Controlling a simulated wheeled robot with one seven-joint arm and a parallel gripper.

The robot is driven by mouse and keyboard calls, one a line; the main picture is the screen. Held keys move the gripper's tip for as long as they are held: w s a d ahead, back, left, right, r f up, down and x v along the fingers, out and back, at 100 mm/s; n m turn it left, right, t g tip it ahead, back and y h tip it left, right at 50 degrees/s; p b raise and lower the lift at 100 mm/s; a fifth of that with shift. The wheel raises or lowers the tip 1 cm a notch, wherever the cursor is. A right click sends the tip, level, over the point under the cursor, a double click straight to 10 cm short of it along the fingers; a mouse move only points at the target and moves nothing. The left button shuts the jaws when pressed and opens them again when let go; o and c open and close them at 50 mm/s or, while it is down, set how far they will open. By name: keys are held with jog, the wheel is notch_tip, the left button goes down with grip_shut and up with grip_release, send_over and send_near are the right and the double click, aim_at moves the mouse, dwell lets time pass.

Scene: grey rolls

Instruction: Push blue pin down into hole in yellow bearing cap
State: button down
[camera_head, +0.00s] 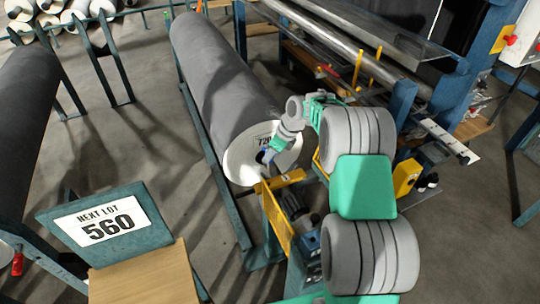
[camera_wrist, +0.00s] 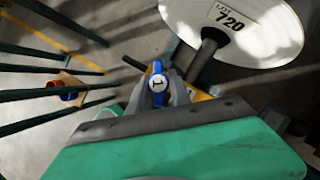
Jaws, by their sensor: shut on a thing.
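In the wrist view a patch of yellow shows behind the fingers. The hole is hidden, so I cannot tell whether the pin's lower end is in it.
The large grey roll (camera_head: 222,85) has a white end marked 720 (camera_wrist: 231,22) and a dark shaft. An orange piece with blue in it (camera_wrist: 68,88) lies at left in the wrist view. A sign reading NEXT LOT 560 (camera_head: 104,220) stands front left. A machine frame stands back right.

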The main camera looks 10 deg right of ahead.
aim_at(269, 164)
jog(key=shift+a+r+p, duration=0.15)
jog(key=shift+r+p, duration=0.05)
jog(key=shift+p, duration=0.55)
jog(key=shift+w+f+b, duration=0.1)
jog(key=shift+f+b, duration=1.15)
jog(key=shift+f, duration=1.7)
jog(key=shift+f, duration=0.2)
notch_tip(269, 164, down, 7)
jog(key=b, duration=0.2)
jog(key=shift+b, duration=0.4)
jog(key=c, duration=1.1)
grip_release()
